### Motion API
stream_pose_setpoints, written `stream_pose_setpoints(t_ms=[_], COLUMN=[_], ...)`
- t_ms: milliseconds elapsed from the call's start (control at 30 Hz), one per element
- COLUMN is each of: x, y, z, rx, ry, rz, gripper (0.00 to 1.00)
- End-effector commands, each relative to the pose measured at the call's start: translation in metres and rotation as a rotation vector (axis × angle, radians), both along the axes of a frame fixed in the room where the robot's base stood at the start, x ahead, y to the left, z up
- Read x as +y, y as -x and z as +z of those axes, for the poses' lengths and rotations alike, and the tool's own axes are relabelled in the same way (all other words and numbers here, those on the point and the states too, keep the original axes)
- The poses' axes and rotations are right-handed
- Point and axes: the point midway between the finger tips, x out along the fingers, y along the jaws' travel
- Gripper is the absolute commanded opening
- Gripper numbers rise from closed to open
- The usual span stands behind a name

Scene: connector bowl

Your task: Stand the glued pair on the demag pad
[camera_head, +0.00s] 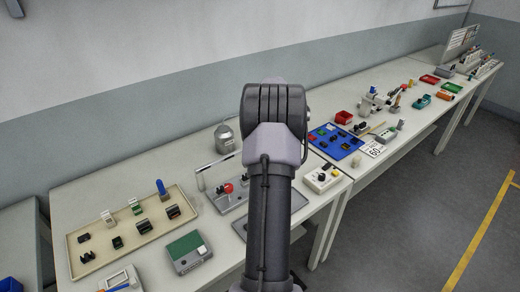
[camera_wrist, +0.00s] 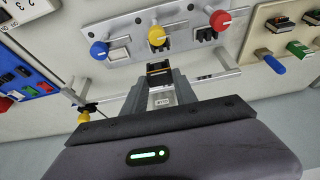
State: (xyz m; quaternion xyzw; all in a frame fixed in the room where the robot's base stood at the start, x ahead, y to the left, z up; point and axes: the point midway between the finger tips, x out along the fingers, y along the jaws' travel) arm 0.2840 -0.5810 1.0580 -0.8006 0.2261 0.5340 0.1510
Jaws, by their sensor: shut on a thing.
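In the wrist view my gripper (camera_wrist: 160,82) is shut on a small dark piece with an orange-yellow band (camera_wrist: 159,68), which looks like the glued pair. The fingers hide much of it, and I cannot see the joint between its parts. It is held in front of the grey fixture plate with blue, yellow and red knobs (camera_wrist: 180,17); I cannot tell whether they touch. In the head view my arm hides the gripper and the piece. I cannot tell for sure which thing is the demag pad; a grey box with a green top (camera_head: 187,252) stands on the near bench.
The fixture plate also shows in the head view, left of my arm, with its red knob (camera_head: 228,188). A beige tray (camera_head: 75,238) with several connectors lies at the left. A metal kettle-like can (camera_head: 224,139) stands behind. A blue board (camera_head: 333,142) and a cream box (camera_head: 322,179) are at the right.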

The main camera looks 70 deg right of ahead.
Motion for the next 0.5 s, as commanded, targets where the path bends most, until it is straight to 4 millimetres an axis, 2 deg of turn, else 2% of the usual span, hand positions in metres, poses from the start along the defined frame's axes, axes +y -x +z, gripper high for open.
stream_pose_setpoints(t_ms=[500], x=[0.056], y=[-0.016], z=[-0.002], rx=[0.0], ry=[0.0], rz=[0.001], gripper=[0.0])
